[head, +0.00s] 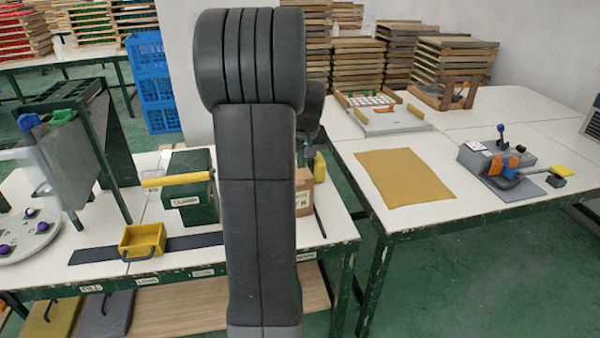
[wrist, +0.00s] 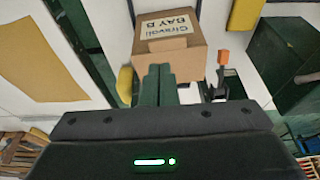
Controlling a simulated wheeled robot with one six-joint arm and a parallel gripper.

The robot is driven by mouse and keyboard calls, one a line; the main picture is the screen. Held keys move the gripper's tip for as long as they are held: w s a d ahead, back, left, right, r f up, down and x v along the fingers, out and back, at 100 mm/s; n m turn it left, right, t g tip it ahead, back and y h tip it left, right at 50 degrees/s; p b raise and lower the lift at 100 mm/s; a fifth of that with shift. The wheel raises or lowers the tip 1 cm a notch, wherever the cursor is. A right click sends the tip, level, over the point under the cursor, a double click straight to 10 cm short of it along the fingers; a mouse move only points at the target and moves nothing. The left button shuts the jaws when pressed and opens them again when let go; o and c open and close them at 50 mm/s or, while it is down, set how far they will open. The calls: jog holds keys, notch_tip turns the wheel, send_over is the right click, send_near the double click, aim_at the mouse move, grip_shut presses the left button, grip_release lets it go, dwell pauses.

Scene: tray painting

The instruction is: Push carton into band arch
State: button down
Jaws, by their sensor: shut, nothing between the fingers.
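The brown carton (wrist: 170,62) with black print on its top is in the upper middle of the wrist view. In the head view only a strip of the carton (head: 304,190) shows beside my arm. My gripper (wrist: 160,72) is shut and empty, its dark green fingers at the carton's near face. I cannot tell whether they touch it. I cannot make out the band arch for certain. A dark fixture with an orange block (wrist: 223,57) stands right of the carton in the wrist view.
A green box (head: 190,205) with a yellow-handled tool and a yellow tray (head: 142,240) on a dark strip stand left of my arm. Yellow pieces flank the carton in the wrist view. The right table (head: 460,208) holds a tan sheet (head: 404,178) and a grey device (head: 500,158).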

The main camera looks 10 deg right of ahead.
jog(key=w+a+f+m+t+b, duration=0.3)
jog(key=a+f+m+t+b, duration=0.2)
jog(key=a, duration=0.2)
jog(key=w+a+f+m+t+b, duration=0.3)
jog(key=a+f+m+t+b, duration=0.15)
jog(key=a, duration=0.25)
jog(key=s+d+f+m+h+b, duration=0.2)
jog(key=s+f+m+h+b, duration=0.2)
jog(key=s+m+h+b, duration=0.35)
jog(key=s+d+f+m+h+b, duration=0.2)
jog(key=s+f+m+h+b, duration=0.25)
jog(key=s+m, duration=0.5)
jog(key=shift+m+h, duration=0.4)
jog(key=shift+m, duration=0.05)
jog(key=x, duration=1)
jog(key=shift+w+a+r, duration=0.2)
jog(key=shift+a+r, duration=0.1)
jog(key=shift+r, duration=0.05)
jog(key=w, duration=0.3)
jog(key=shift+w+d, duration=0.15)
jog(key=shift+w, duration=0.65)
